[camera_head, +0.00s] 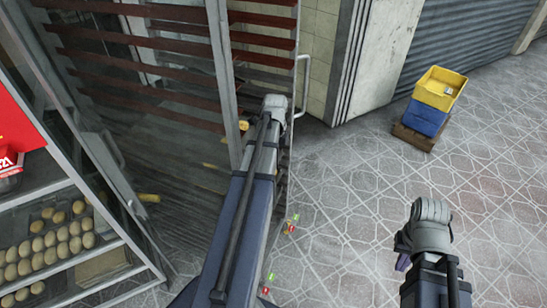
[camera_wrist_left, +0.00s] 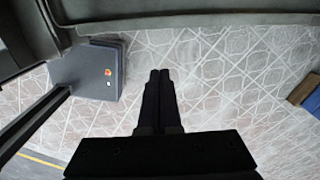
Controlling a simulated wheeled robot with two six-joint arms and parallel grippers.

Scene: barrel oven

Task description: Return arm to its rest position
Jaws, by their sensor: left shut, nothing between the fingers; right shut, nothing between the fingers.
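My left arm (camera_head: 235,215) reaches forward from the bottom middle of the head view, its wrist beside the slatted glass front and a pale upright handle. Its gripper is hidden there. In the left wrist view my left gripper (camera_wrist_left: 159,76) is shut and empty, its fingers together above the tiled floor. My right arm (camera_head: 430,230) is bent at the lower right of the head view. Only a small dark part of the right gripper (camera_head: 402,262) shows beside it, apart from any object.
A glass case with shelves of round brown items (camera_head: 45,245) stands at the left. A yellow crate (camera_head: 437,88) sits on a blue crate (camera_head: 424,119) at the upper right. Small coloured bits (camera_head: 291,227) lie on the floor. The tiled floor (camera_head: 350,210) between the arms is otherwise clear.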

